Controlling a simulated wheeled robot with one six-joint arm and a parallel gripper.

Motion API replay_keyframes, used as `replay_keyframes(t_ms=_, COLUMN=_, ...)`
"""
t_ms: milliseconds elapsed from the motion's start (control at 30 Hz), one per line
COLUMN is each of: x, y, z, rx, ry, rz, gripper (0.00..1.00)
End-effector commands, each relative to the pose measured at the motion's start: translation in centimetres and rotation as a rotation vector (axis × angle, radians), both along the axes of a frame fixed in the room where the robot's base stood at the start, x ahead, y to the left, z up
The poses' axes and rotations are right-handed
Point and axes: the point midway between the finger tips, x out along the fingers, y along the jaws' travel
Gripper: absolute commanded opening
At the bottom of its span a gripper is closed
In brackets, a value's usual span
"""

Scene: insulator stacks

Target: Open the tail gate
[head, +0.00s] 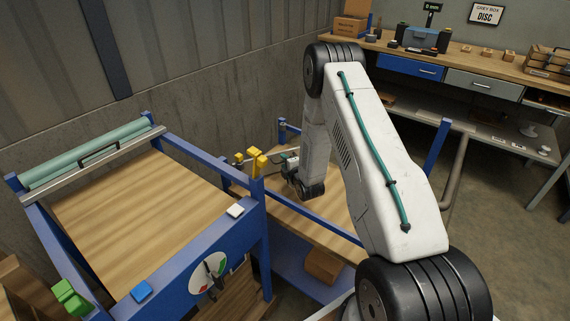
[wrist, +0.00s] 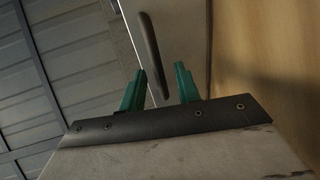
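In the wrist view, a pale grey panel (wrist: 183,30), likely the tail gate, carries a dark bar handle (wrist: 150,48). My gripper (wrist: 160,84) has two teal fingers, set apart with the handle's lower end between them. Gaps show on both sides, and I cannot tell whether either finger touches it. In the head view my gripper (head: 288,160) is low beside the yellow parts at the blue frame's corner, partly hidden by my wrist. The panel and handle under it cannot be made out there.
A blue-framed wooden deck (head: 140,215) is at left, with a teal roll and handled metal bar (head: 95,160) at its far end. A lower wooden deck (head: 335,207) lies under my arm.

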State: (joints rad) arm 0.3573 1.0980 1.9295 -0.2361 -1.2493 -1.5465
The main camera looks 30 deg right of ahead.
Motion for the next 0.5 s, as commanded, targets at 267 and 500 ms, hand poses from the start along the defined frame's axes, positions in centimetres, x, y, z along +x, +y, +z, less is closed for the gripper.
replay_keyframes(t_ms=267, x=-3.9, y=0.5, z=0.8, rx=0.001, ry=0.003, rz=0.0, gripper=0.32)
replay_keyframes(t_ms=500, x=-6.9, y=0.9, z=1.4, rx=0.0, ry=0.002, rz=0.0, gripper=0.32)
